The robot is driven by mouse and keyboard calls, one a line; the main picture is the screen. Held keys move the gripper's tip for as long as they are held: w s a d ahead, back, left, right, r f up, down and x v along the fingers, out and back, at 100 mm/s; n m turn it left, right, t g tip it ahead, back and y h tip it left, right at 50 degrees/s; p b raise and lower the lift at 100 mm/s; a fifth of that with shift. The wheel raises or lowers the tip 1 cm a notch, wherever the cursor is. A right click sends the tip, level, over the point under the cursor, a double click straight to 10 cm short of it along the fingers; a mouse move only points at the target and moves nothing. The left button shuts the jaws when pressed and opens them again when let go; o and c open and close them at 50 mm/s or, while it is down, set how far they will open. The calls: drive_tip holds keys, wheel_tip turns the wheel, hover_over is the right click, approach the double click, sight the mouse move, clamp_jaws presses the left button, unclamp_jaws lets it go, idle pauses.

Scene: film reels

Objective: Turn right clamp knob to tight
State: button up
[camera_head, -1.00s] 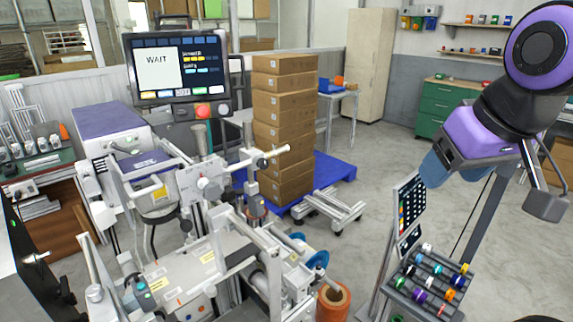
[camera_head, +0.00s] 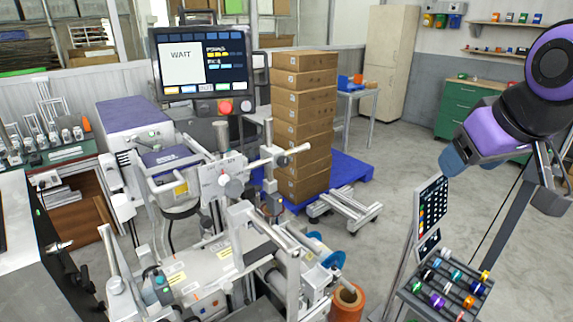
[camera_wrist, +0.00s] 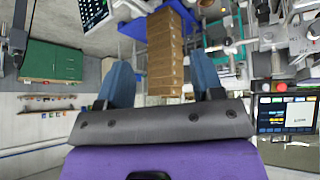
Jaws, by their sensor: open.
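My gripper (camera_wrist: 163,72) is open and empty in the wrist view, its two blue fingers wide apart with only distant background between them. In the head view the gripper (camera_head: 453,160) hangs at the right, well away from the machine. The grey machine (camera_head: 205,265) stands at left centre. A round grey knob (camera_head: 234,188) sits on its upper plate, and a dark-ended knob (camera_head: 283,160) is on the bar to the right. I cannot tell which is the right clamp knob, nor how tight either is.
A screen (camera_head: 203,65) reading WAIT stands above the machine, with a red button (camera_head: 225,106) below it. Stacked cartons (camera_head: 303,120) on a blue pallet (camera_head: 345,172) stand behind. A rack of coloured spools (camera_head: 447,280) is at front right.

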drive_tip(key=w+a+f+n+t, duration=0.1)
drive_tip(key=w+n+t, duration=0.1)
drive_tip(key=w, duration=0.5)
drive_tip(key=w+a+f+n+t, duration=0.1)
drive_tip(key=w+f+n, duration=0.1)
drive_tip(key=w, duration=0.4)
drive_tip(key=n+t+y, duration=0.4)
drive_tip(key=n+y, duration=0.2)
drive_tip(key=n, duration=0.2)
approach(286, 164)
drive_tip(key=d+r, duration=0.4)
drive_tip(key=d, duration=0.4)
drive_tip(key=a+f+n+t+y, duration=0.1)
drive_tip(key=a+f+n+y, duration=0.35)
drive_tip(key=a+f, duration=0.2)
drive_tip(key=shift+h, duration=0.25)
drive_tip(key=x, duration=1)
drive_tip(key=shift+w+d+r, duration=0.15)
drive_tip(key=shift+w, duration=0.05)
drive_tip(key=c, duration=0.9)
